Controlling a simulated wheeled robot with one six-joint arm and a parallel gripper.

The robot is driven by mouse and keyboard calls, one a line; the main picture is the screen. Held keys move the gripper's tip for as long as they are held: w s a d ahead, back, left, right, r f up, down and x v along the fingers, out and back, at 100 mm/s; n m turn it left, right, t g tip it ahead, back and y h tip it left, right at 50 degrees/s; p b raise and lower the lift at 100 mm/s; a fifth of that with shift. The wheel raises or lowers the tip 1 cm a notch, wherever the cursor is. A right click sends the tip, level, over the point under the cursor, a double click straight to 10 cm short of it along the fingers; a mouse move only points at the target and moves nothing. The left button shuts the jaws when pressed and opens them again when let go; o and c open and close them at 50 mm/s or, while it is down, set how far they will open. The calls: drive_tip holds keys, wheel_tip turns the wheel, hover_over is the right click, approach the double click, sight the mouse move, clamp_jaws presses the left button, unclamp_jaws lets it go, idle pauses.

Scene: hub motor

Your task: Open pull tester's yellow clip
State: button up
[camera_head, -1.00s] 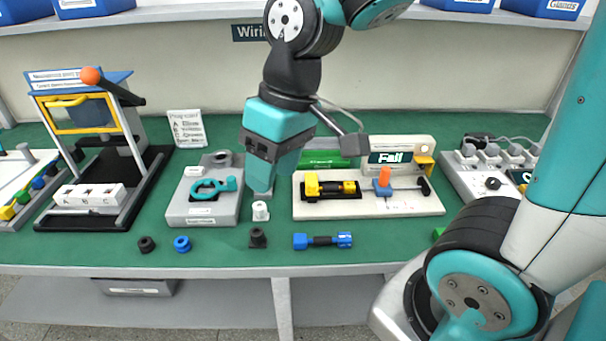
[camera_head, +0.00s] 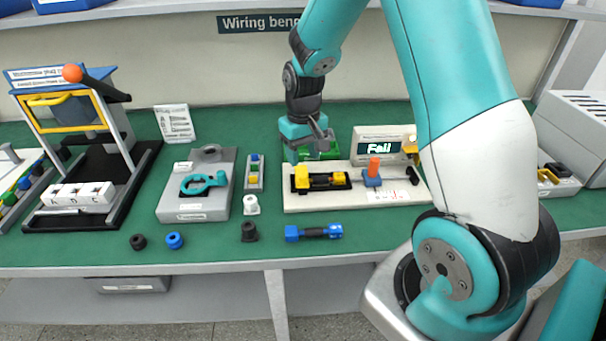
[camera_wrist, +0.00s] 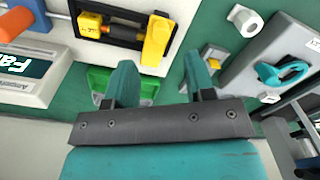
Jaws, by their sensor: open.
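The pull tester (camera_head: 290,206) is a pale slab with a dark recess; it also shows in the wrist view (camera_wrist: 70,52). A larger yellow clip part (camera_head: 302,180) stands at the recess's left end and a smaller yellow block (camera_head: 339,178) to its right, with a dark bar between them. In the wrist view the larger yellow part (camera_wrist: 157,42) is just beyond my fingertips and the smaller yellow block (camera_wrist: 90,26) is to its left. My gripper (camera_wrist: 160,74) is open and empty, pointing down near the tester's back left edge; I cannot tell its exact height.
An orange knob (camera_head: 374,164) on a blue block stands right of the recess. A display box (camera_head: 370,134) reading "Fail" is behind. A green tray (camera_head: 330,155) lies close to my gripper. A grey fixture (camera_head: 195,207) with a teal handle is left. Small parts line the front.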

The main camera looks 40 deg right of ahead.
sight(303, 176)
wheel_tip(303, 176, down, 7)
drive_tip(key=shift+r, duration=0.15)
drive_tip(key=shift+a, duration=0.1)
clamp_jaws()
